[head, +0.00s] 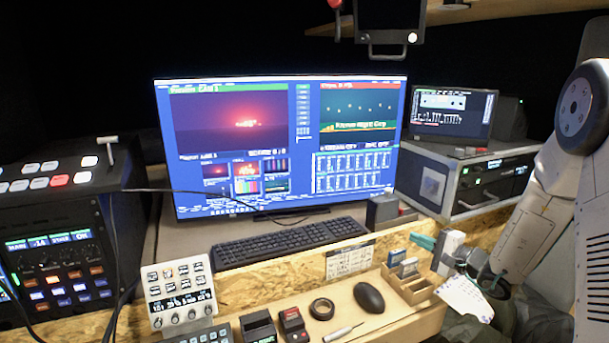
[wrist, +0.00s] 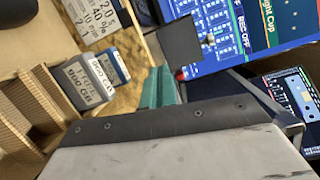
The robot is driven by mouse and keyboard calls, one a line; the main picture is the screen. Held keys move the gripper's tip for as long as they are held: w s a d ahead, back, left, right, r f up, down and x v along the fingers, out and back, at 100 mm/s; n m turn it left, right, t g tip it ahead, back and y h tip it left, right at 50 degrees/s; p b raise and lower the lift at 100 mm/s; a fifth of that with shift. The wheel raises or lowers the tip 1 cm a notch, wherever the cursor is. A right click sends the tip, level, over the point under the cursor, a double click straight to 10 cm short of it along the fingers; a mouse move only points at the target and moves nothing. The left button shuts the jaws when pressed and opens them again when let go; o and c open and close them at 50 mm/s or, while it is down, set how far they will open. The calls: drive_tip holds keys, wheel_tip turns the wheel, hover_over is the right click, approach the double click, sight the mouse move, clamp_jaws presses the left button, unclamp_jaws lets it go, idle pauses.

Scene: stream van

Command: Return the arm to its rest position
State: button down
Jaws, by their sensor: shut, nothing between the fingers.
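My arm comes in from the right edge of the head view, bent down at the elbow. My gripper (head: 424,241) is at its end, with teal fingertips pointing left, above the right end of the wooden ledge. The fingertips also show in the wrist view (wrist: 158,88), closed together with nothing held. Beside and below them, two memory cards stand in a wooden holder (head: 418,290): a grey one (wrist: 85,84) and a blue one (wrist: 111,66). The gripper appears apart from the cards; the exact gap cannot be told.
A big monitor (head: 285,140) and keyboard (head: 290,243) stand behind the ledge. A rack case (head: 470,180) with a laptop is near my arm. A shelf hangs overhead.

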drive_tip(key=s+a+r+n+g, duration=0.2)
drive_tip(key=s+a+g, duration=0.25)
drive_tip(key=s, duration=0.25)
drive_tip(key=s+a+r+n+g+y, duration=0.1)
drive_tip(key=s+a+r+n+g, duration=0.15)
drive_tip(key=s+a+g, duration=0.4)
drive_tip(key=s+a+r+n+g, duration=0.1)
drive_tip(key=s+a+n+g, duration=0.15)
drive_tip(key=s, duration=0.55)
drive_tip(key=s+d+r+n+h, duration=0.2)
drive_tip(key=s+r+n+h, duration=0.1)
drive_tip(key=s, duration=0.6)
drive_tip(key=s+d+r+n+h, duration=0.3)
drive_tip(key=s+r+h, duration=0.3)
drive_tip(key=s, duration=0.3)
drive_tip(key=shift+s+d+h, duration=0.15)
drive_tip(key=shift+s+h, duration=0.2)
drive_tip(key=shift+h, duration=0.55)
drive_tip(key=shift+t, duration=0.25)
